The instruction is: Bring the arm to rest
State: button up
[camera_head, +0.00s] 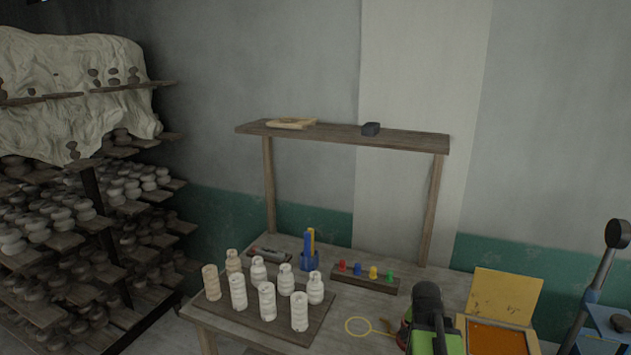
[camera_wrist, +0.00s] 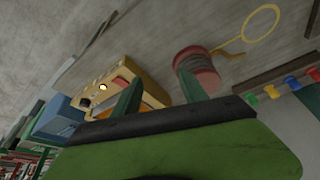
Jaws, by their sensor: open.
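My gripper (camera_wrist: 158,86) shows in the wrist view as two dark green fingers standing apart, with nothing held between them. The gap shows part of a yellow box with an orange inside (camera_wrist: 155,98), beyond the fingers. The right finger overlaps the near side of a red, ribbed jar (camera_wrist: 200,74); I cannot tell whether they touch. In the head view my black and green arm (camera_head: 432,318) is over the right front of the table, left of the yellow box (camera_head: 497,336), and hides part of the red jar.
A yellow ring (camera_head: 358,326) lies left of my arm. Behind it stands a rack of coloured pegs (camera_head: 364,281). A board (camera_head: 262,330) holds several pale clay pots. A blue stand with a lever (camera_head: 598,305) is at the right. A raised shelf (camera_head: 345,133) spans the back.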

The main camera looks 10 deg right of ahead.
jog(key=w+a+f+n+y+b, duration=0.1)
jog(key=w+a+f+n, duration=0.1)
jog(key=a, duration=0.5)
jog(key=w+a+f+n+b, duration=0.1)
jog(key=a+f+n+b, duration=0.15)
jog(key=a, duration=0.55)
jog(key=w+a+f+n+y+b, duration=0.1)
jog(key=w+a+f, duration=0.1)
jog(key=a, duration=0.5)
jog(key=s+a+f+n+g+y, duration=0.1)
jog(key=s+a+n, duration=0.4)
jog(key=a, duration=0.5)
jog(key=shift+s+f+n+g+y+b, duration=0.15)
jog(key=shift+f+n+g+y+b, duration=0.15)
jog(key=shift+f+n+g+b, duration=0.25)
